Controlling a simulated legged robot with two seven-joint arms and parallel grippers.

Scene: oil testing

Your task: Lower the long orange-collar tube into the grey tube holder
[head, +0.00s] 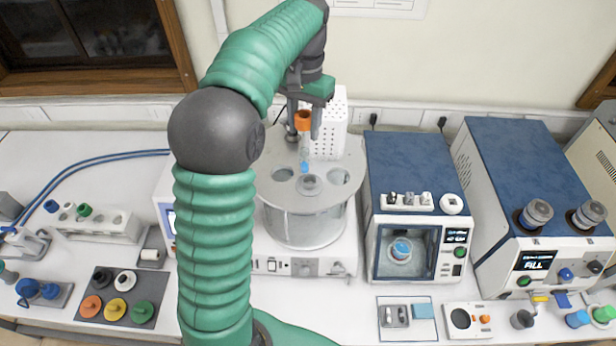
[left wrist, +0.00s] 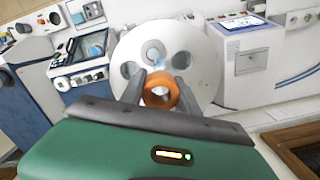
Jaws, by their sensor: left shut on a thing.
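The long orange-collar tube (head: 304,148) hangs upright in my left gripper (head: 303,122), which is shut on it at the orange collar. Its clear body ends in a blue tip just above the round grey plate with several holes (head: 270,186), near the plate's middle and behind its front holes. In the left wrist view the orange collar (left wrist: 160,91) sits between the two fingers (left wrist: 160,88), with the plate (left wrist: 205,65) beyond it. Whether the tip touches the plate or lines up with a hole is unclear. I cannot tell for sure that this plate is the grey tube holder. My right gripper is out of view.
A white perforated box (head: 331,125) stands behind the plate. A blue-topped machine with a window (head: 405,165) is close on the right, and a larger one (head: 530,140) beyond it. A white rack (head: 120,228) and a dark tray of coloured caps (head: 140,310) are on the left.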

